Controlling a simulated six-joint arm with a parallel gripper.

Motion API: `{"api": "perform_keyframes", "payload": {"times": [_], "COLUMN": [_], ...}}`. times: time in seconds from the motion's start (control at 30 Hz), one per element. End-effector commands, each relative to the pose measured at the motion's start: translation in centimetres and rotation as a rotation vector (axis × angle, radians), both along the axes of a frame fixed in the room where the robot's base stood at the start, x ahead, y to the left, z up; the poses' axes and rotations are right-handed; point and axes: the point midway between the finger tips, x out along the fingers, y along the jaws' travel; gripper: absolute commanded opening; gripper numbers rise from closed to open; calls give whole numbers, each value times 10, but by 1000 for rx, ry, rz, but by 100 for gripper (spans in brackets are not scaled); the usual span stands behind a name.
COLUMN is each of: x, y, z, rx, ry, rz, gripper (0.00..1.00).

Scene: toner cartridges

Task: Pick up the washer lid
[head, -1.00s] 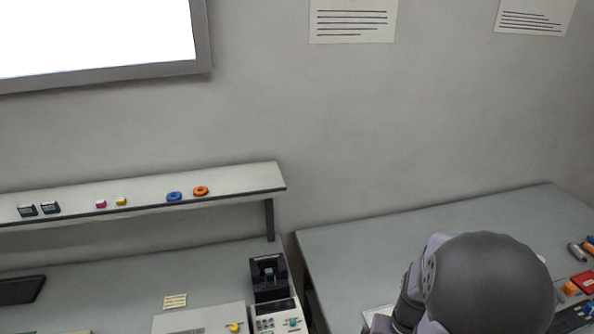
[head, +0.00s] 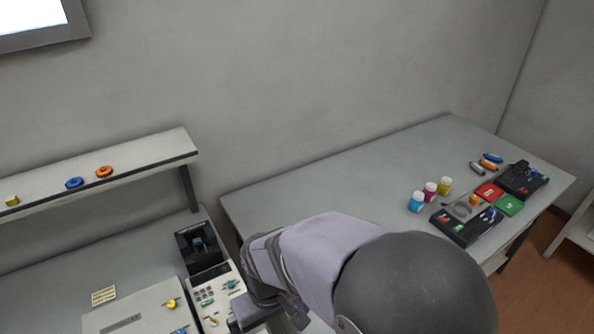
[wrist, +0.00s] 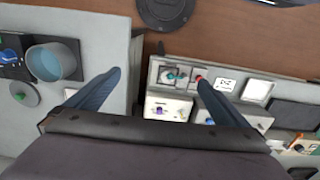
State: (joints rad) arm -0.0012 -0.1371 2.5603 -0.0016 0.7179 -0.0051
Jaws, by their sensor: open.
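I cannot tell for certain that the disc is the lid. My gripper (wrist: 159,78) is open, with nothing between its two fingers, and the disc lies left of the left finger. In the head view my arm hides the near part of the right table, and the disc cannot be made out.
A control panel (head: 210,288) with buttons stands on the left bench, below a shelf (head: 145,160). The right table (head: 330,170) bears bottles (head: 430,190), a black device (head: 465,232) and red and green blocks. Brown floor (wrist: 215,38) shows between the furniture in the wrist view.

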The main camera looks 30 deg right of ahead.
Motion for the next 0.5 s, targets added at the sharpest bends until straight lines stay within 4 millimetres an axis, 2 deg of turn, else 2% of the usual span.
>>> {"api": "perform_keyframes", "payload": {"times": [0.17,0.27,0.37,0.47,0.5], "x": [4,16,41,76,93], "y": [-2,-7,-20,-44,-57], "z": [-1,-4,-9,-17,-21], "rx": [1,4,9,14,16], "ry": [-2,-12,-31,-61,-77], "rz": [-6,-24,-61,-113,-139], "gripper": [100,100,100,100,100]}}
